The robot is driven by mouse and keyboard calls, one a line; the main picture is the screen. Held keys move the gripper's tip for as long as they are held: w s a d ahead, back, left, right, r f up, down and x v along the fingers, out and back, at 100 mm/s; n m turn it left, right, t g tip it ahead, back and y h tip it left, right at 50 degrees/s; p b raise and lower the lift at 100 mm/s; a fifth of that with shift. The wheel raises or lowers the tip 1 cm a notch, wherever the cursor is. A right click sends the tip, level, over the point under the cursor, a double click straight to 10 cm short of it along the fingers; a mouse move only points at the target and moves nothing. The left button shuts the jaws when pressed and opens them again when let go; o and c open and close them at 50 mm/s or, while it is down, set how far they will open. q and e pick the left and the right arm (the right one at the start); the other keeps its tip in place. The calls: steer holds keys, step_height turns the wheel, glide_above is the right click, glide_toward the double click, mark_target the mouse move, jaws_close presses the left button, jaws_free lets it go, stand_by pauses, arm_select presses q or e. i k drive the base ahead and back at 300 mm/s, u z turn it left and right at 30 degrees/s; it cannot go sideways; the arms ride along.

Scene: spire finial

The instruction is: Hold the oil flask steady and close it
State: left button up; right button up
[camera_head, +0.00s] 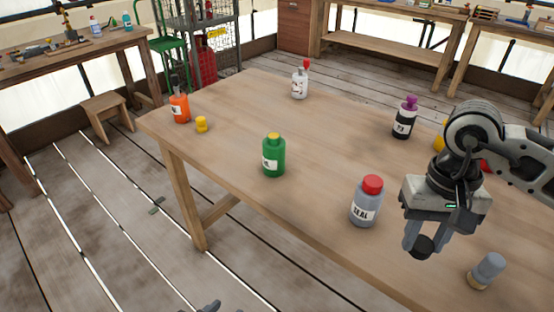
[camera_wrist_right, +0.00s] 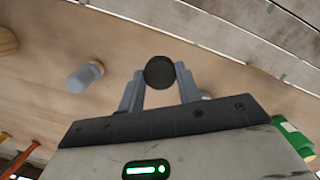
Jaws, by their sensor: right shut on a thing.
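My right gripper (camera_head: 420,245) is above the near right part of the table, shut on a round black cap (camera_head: 423,249). The cap also shows between the fingers in the right wrist view (camera_wrist_right: 160,72). A green bottle (camera_head: 273,157) with a yellow top and an orange bottle (camera_head: 180,109) stand upright to the left. I cannot read their small labels, so which one is the oil flask is unclear. A small yellow piece (camera_head: 201,125) stands beside the orange bottle. My left gripper is not clearly seen; a small dark part at the bottom edge may be mine.
A grey bottle labelled SEAL (camera_head: 365,205) with a red cap stands just left of my right gripper. A tilted grey piece (camera_head: 487,270) is at the right. A white bottle (camera_head: 300,84) and a purple-topped bottle (camera_head: 404,120) stand farther back.

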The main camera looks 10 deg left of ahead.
mark_target(274, 145)
steer(key=u, duration=1.95)
steer(key=k, duration=0.95)
steer(key=z, duration=1.15)
steer(key=i, duration=0.5)
steer(key=z, duration=0.05)
